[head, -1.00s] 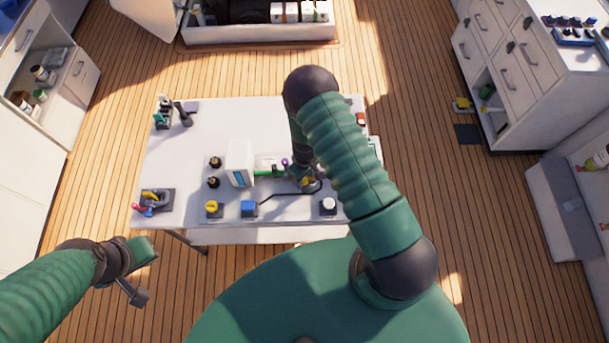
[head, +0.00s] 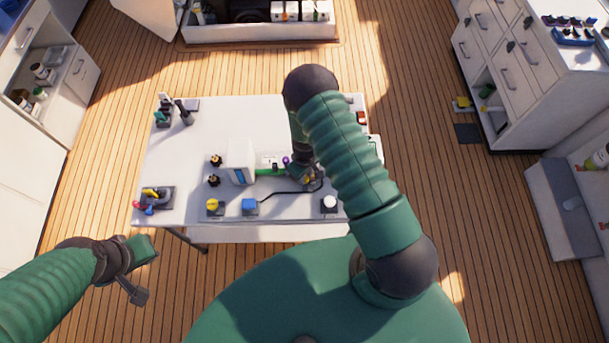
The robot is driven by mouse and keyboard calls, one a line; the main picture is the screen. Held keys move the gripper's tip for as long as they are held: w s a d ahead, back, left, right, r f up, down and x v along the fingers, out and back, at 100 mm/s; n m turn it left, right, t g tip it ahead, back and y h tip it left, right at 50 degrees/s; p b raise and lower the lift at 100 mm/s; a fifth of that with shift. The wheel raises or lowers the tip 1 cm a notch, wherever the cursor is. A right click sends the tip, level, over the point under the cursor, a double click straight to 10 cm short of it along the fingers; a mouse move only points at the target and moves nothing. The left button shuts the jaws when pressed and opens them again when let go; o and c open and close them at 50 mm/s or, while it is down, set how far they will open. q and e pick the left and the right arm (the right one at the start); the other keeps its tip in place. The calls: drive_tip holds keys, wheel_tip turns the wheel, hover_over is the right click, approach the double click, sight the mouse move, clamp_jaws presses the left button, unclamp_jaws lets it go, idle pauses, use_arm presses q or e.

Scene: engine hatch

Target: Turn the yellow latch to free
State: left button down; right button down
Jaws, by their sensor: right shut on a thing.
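My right gripper (head: 308,180) is low over the right half of the white table, partly behind my own arm. It is shut on a small yellow part, which looks like the yellow latch; only a sliver of it shows between the fingers, so its angle cannot be told. A black cable runs left from beside this gripper. My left gripper (head: 144,268) is in front of the table at the lower left, away from everything, with its two fingers apart and empty.
The white table (head: 225,118) also bears a yellow knob (head: 212,205), a blue block (head: 249,204), a white round button (head: 329,202), a white box (head: 240,160), two black knobs and a yellow-handled device (head: 153,194) at left. The table's back middle is clear.

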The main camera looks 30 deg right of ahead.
drive_tip(key=shift+f, duration=0.1)
drive_tip(key=m+b, duration=0.2)
drive_tip(key=m, duration=0.1)
drive_tip(key=shift+m, duration=0.4)
drive_tip(key=m+b, duration=0.2)
drive_tip(key=m, duration=0.2)
drive_tip(key=shift+s+m, duration=0.1)
drive_tip(key=shift+m, duration=0.2)
drive_tip(key=m+b, duration=0.1)
drive_tip(key=m, duration=0.3)
drive_tip(key=shift+m, duration=2.5)
drive_tip(key=c, duration=1.2)
unclamp_jaws()
drive_tip(key=shift+o, duration=0.2)
